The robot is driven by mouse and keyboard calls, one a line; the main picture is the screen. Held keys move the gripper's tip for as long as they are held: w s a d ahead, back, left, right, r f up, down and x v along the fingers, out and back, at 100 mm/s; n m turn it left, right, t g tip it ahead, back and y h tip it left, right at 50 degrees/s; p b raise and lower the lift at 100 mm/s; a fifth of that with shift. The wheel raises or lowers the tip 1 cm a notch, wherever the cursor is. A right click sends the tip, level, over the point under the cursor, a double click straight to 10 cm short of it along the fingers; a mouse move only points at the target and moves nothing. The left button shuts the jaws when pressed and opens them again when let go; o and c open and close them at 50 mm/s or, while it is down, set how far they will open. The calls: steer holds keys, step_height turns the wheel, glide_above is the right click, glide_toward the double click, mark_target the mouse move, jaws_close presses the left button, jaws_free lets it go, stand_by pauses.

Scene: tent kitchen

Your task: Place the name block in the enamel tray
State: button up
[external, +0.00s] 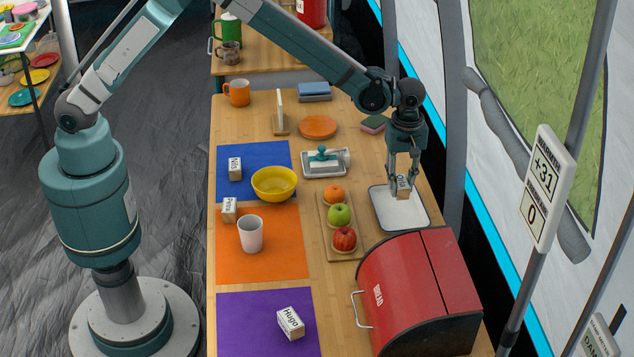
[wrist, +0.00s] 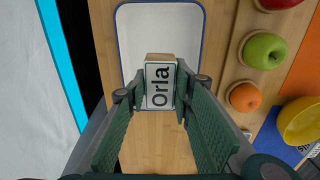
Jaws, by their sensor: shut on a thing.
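The name block (wrist: 160,86), a small wooden block with a white face reading "Orla", is held between the fingers of my gripper (wrist: 160,92). In the external view my gripper (external: 403,178) points down with the block (external: 403,189) at its tips. The enamel tray (external: 388,220) is white with a dark blue rim and lies on the table. The block is over the tray's far part in the external view; the tray also shows behind the block in the wrist view (wrist: 135,40). I cannot tell whether the block touches the tray floor.
A red bread bin (external: 415,285) stands close in front of the tray. A wooden board (external: 328,240) with an orange and two apples lies to its left. Other name blocks (external: 291,323) rest on coloured mats. A butter dish (external: 326,163) sits further back.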

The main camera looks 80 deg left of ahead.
mark_target(398, 210)
steer(key=shift+f, duration=1.35)
steer(key=shift+f+b, duration=0.5)
steer(key=shift+f, duration=1.4)
steer(key=shift+f, duration=0.15)
steer(key=o, duration=0.9)
step_height(398, 210, up, 12)
steer(key=shift+r+p, duration=0.2)
steer(key=shift+p, duration=0.9)
